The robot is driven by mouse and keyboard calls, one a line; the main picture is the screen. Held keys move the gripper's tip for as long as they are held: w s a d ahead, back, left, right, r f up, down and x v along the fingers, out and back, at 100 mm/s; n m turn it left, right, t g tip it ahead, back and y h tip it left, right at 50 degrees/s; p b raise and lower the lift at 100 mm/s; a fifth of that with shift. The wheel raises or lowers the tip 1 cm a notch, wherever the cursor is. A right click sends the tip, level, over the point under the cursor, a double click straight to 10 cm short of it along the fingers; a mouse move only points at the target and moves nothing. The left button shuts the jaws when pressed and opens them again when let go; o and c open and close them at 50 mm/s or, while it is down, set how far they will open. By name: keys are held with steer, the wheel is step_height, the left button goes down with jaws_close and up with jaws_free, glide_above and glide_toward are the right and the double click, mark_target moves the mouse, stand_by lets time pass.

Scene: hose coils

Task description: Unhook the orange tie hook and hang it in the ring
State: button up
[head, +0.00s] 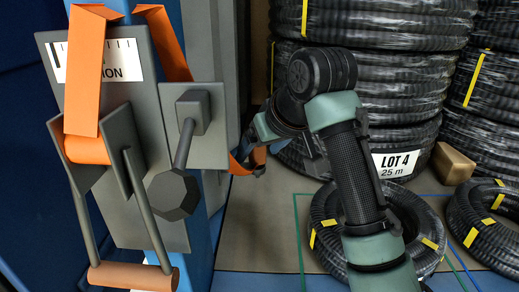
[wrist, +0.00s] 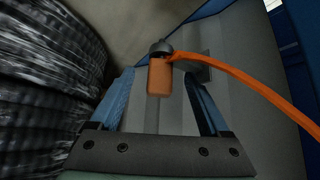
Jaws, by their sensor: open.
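In the wrist view, my gripper (wrist: 159,76) is open, with one blue finger on each side of an orange block (wrist: 159,80). I take this block to be the grip of the orange tie hook. A dark rounded piece (wrist: 160,47) sits at its far end, and an orange strap (wrist: 250,85) runs from there to the right. I cannot make out the ring in either view.
A grey ratchet unit (head: 130,225) with a crank knob (head: 173,195) and orange strap stands on a blue post at left. Black hose coils (head: 410,75) are stacked behind my arm and at left in the wrist view. Loose coils (head: 325,228) and a cardboard box (head: 453,163) lie right.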

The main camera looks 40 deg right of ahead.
steer(key=shift+p+v, duration=0.8)
steer(key=shift+v, duration=1)
steer(key=shift+r, duration=0.1)
steer(key=shift+s, duration=0.1)
steer(key=b+v, duration=0.3)
steer(key=v, duration=1)
